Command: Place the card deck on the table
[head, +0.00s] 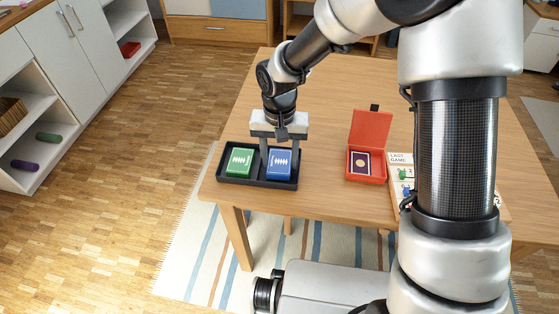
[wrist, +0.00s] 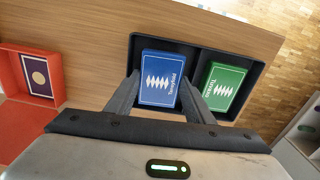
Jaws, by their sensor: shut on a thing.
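A blue card deck (head: 279,164) sits in the right compartment of a black two-part tray (head: 257,183) on the wooden table (head: 335,110). My gripper (head: 280,148) points down over that compartment, shut on the blue deck; in the wrist view its fingers lie along the two sides of the deck (wrist: 158,82). A green deck (head: 240,161) lies in the left compartment. A dark purple card or deck with a pale circle (head: 361,162) lies inside an open red box (head: 370,131) to the right. Whether the blue deck is lifted off the tray floor, I cannot tell.
A white game sheet (head: 400,160) with small green and blue pieces lies right of the red box, partly hidden by my arm. The tabletop between tray and box, and behind them, is clear. White shelves (head: 65,100) stand at the left.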

